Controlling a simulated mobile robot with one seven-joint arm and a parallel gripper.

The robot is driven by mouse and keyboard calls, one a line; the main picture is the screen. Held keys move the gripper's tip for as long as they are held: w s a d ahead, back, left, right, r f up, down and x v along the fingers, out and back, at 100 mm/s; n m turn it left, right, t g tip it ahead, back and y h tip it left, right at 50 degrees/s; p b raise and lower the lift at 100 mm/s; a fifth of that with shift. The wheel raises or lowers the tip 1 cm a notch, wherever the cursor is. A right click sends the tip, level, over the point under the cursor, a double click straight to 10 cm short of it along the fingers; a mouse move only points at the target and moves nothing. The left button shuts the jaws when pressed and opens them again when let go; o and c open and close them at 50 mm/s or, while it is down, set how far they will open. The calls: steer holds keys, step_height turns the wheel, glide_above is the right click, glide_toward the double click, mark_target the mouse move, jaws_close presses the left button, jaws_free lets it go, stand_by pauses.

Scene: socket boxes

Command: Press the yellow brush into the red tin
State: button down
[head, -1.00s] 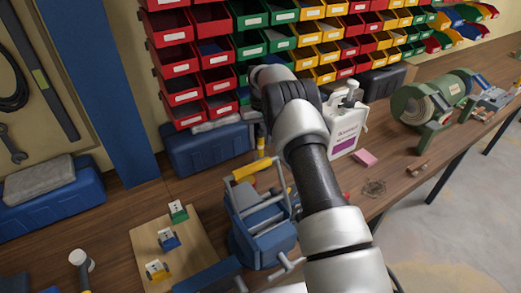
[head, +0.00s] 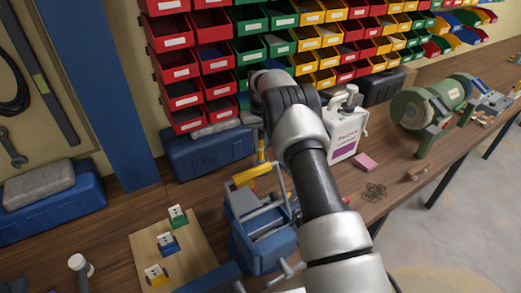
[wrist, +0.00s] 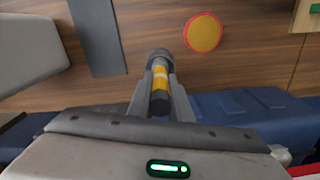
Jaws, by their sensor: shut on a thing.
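My gripper (wrist: 159,88) is shut on the yellow brush (wrist: 160,78), a cylinder with a yellow band and grey and black ends, between its two fingers. In the head view the yellow brush (head: 262,151) shows upright as a narrow yellow strip left of my arm. The red tin (wrist: 203,34) shows in the wrist view as a round red rim around a yellow face on the wooden bench, up and right of the brush and apart from it. In the head view I cannot clearly make out the tin near the caddy handle.
A blue tool caddy (head: 262,238) with a raised handle stands just in front of the brush. A blue toolbox (head: 208,153) is behind to the left. A white jug (head: 345,130) stands to the right. A wooden board (head: 196,245) with small colored blocks lies at left.

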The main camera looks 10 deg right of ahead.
mark_target(260, 133)
step_height(260, 133, up, 8)
steer(key=shift+f, duration=0.1)
steer(key=shift+s+r+b, duration=0.15)
steer(key=shift+r+b, duration=0.2)
steer(key=shift+s+d+y, duration=0.1)
steer(key=shift+s+y, duration=0.15)
steer(key=shift+y, duration=0.05)
steer(key=s+a+y+b, duration=0.3)
steer(key=s+a, duration=0.1)
steer(key=s, duration=0.4)
step_height(260, 133, down, 6)
steer(key=b, duration=0.3)
steer(key=shift+s+d+f+t, duration=0.15)
steer(key=shift+d+t, duration=0.1)
steer(key=shift+t, duration=0.05)
steer(key=shift+f+b, duration=0.55)
steer(key=shift+f, duration=0.2)
stand_by(1.3)
step_height(260, 133, up, 7)
steer(key=p, duration=0.4)
stand_by(0.4)
stand_by(0.5)
